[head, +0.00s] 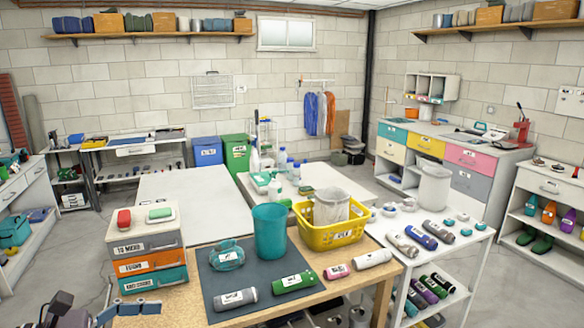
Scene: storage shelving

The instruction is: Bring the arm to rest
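My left gripper (128,310) seems to be the dark and blue-grey parts at the lower left corner, beside the front left of the wooden table (376,266). It is small and cut off by the bottom edge, so I cannot tell whether its fingers are apart or closed. No held thing can be made out. My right arm and gripper are not in view.
Near the gripper stands a labelled drawer stack (148,248). A dark mat (225,275) holds a teal bin (271,232) and labelled bottles. A yellow basket (327,236) stands behind; a white shelf cart (462,245) with bottles stands right. Floor (70,255) at left is clear.

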